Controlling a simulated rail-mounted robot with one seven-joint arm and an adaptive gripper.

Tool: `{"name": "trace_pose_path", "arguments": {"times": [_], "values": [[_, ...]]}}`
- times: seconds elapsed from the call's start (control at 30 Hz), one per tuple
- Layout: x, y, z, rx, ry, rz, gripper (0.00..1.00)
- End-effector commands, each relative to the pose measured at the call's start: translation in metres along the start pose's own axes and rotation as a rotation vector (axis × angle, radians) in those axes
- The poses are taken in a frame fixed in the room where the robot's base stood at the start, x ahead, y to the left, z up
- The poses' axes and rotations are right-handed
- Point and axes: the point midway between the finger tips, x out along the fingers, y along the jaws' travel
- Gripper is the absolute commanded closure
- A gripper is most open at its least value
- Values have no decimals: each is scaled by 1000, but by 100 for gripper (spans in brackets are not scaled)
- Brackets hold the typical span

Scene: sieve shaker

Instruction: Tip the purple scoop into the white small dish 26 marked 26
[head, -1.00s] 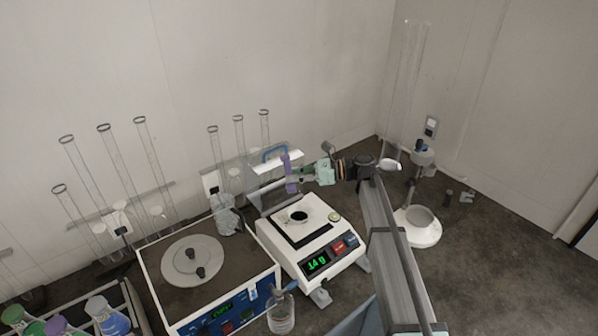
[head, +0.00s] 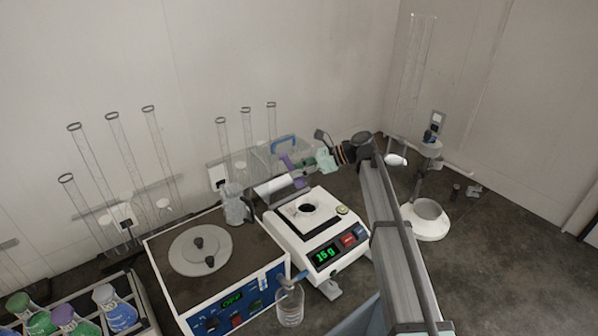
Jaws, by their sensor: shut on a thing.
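The purple scoop (head: 299,177) is above the back edge of the balance (head: 325,246) in the head view. My gripper (head: 307,164) is shut on it, reaching in from the right. The scoop appears tilted; its contents cannot be made out. A small round dish (head: 307,208) with a dark inside sits on the balance pan, below and slightly in front of the scoop. I cannot read a 26 on it. The green display reads about 15 g.
A hotplate-like unit (head: 159,262) with a round plate stands left of the balance, with a glass jug (head: 236,206) behind. A clear box with a blue handle (head: 284,144) is behind the balance. A wash bottle (head: 290,304) stands in front.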

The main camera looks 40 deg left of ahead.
Motion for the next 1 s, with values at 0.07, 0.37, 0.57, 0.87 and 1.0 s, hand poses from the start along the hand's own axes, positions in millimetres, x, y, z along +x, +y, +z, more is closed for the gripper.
{"name": "trace_pose_path", "arguments": {"times": [0.07, 0.37, 0.57, 0.87, 1.0], "values": [[6, 1, 4, -16, 75, 1, 100], [27, 4, 4, -71, 404, 1, 100], [37, 7, 7, -104, 620, 2, 100], [46, 7, 4, -156, 929, 0, 100], [45, 7, 8, -173, 1036, 0, 100]]}}
